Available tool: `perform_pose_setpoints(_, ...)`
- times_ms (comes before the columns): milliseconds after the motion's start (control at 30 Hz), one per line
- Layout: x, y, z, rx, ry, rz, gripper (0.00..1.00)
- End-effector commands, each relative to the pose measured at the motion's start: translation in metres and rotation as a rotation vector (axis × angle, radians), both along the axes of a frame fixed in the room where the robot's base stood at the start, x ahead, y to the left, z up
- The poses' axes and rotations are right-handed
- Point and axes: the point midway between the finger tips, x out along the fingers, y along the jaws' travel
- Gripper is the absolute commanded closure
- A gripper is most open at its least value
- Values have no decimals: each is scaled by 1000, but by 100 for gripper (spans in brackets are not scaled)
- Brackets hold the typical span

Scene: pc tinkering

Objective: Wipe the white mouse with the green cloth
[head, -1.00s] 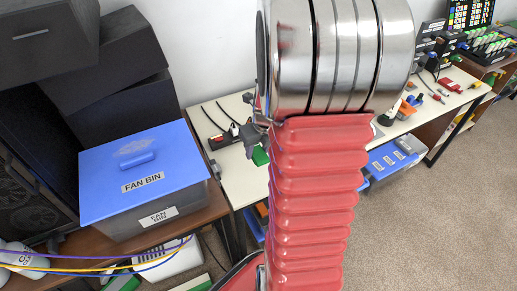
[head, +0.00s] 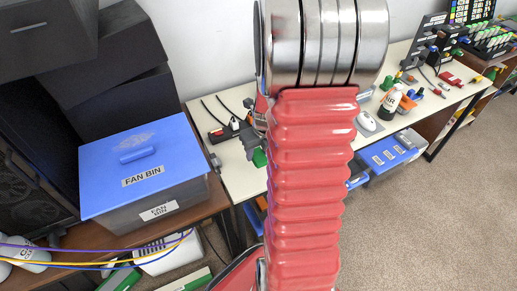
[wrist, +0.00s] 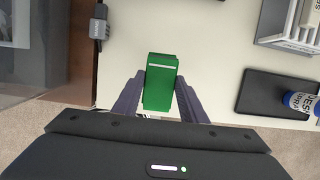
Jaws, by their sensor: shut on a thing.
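The green cloth (wrist: 160,90) is a folded green block with a pale stripe. My gripper (wrist: 159,78) is shut on it, one dark finger on each side, over the pale tabletop in the wrist view. In the head view the green cloth (head: 259,158) shows just left of my red arm, and my arm hides most of the gripper. The white mouse (head: 366,122) sits on the long table right of my arm in the head view, apart from the cloth. I do not see the mouse in the wrist view.
A grey tray (wrist: 290,28) is at upper right. The blue-lidded fan bin (head: 140,168) stands left. Dark clamp-like items (head: 237,132) lie left of my arm.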

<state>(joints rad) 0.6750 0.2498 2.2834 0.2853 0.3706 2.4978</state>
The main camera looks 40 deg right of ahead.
Motion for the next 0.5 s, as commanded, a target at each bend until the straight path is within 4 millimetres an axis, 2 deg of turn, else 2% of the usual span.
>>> perform_pose_setpoints(500,0,0,-22,1,0,-1,80)
